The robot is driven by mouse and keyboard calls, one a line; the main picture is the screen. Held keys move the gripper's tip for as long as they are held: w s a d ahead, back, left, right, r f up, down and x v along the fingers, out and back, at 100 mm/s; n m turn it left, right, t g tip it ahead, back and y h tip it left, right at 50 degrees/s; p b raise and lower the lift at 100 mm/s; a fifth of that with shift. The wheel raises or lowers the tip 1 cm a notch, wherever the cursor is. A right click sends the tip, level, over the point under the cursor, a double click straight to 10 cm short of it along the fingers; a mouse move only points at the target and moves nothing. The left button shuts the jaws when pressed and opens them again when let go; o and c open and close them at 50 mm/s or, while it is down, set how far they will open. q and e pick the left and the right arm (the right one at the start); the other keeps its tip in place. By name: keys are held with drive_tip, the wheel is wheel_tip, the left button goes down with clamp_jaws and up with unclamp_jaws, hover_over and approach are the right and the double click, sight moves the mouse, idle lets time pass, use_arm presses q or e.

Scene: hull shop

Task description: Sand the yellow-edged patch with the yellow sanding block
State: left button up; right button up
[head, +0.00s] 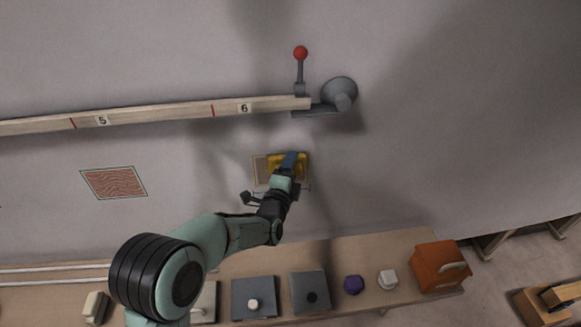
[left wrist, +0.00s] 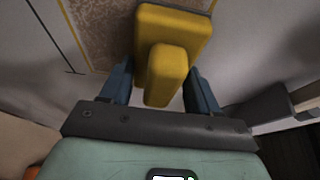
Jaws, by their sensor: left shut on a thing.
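The yellow sanding block (head: 273,161) is at the grey hull wall, over the right part of the yellow-edged patch (head: 259,171). In the left wrist view the block (left wrist: 178,24) shows its raised handle between the two blue fingers, and the patch's mottled brown surface (left wrist: 103,32) shows beside and behind it. My left gripper (head: 290,163) is shut on the block's handle. The block looks to be on or very near the patch; contact is hidden. The block and gripper hide the patch's right part. My right gripper is not in view.
A green-edged patch (head: 114,182) with reddish wavy lines is to the left. A numbered wooden batten (head: 160,116) runs above, ending near a red-knobbed lever (head: 300,54) and a grey bracket (head: 340,94). Below, a bench (head: 385,252) carries several blocks and an orange toolbox (head: 438,267).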

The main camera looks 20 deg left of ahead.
use_arm(q)
wheel_tip(320, 180, down, 10)
drive_tip(key=b, duration=0.7)
drive_tip(key=shift+s, duration=0.15)
idle(0.5)
drive_tip(key=shift+f, duration=0.1)
drive_tip(key=shift+o, duration=0.7)
drive_tip(key=shift+c, duration=0.7)
drive_tip(key=shift+s+d, duration=0.1)
drive_tip(key=shift+d, duration=0.05)
drive_tip(key=shift+s+d, duration=0.15)
drive_tip(key=shift+s, duration=0.3)
